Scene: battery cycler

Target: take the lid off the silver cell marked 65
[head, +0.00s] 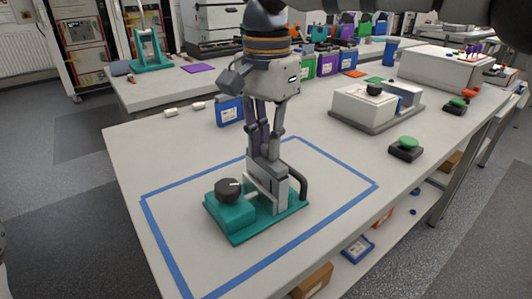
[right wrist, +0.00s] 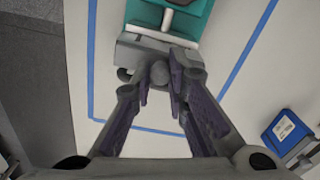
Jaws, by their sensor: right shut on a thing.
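A silver-grey block-shaped cell (head: 272,188) stands upright in a teal clamp fixture (head: 238,232) with a black knob (head: 228,190). No 65 mark can be read on it. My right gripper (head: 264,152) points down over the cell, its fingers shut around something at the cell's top. In the right wrist view, a round grey knob (right wrist: 159,73) sits between the fingertips (right wrist: 160,88), above the grey cell top (right wrist: 130,50). The fingers hide part of the lid, and I cannot tell whether it is seated or lifted. My left gripper is not in view.
Blue tape (head: 165,245) frames the fixture on the white bench (head: 130,160). A blue labelled box (head: 230,112) stands behind. A white device (head: 362,108) and a green push button (head: 407,145) stand right. Two small white pieces (head: 171,112) lie back left.

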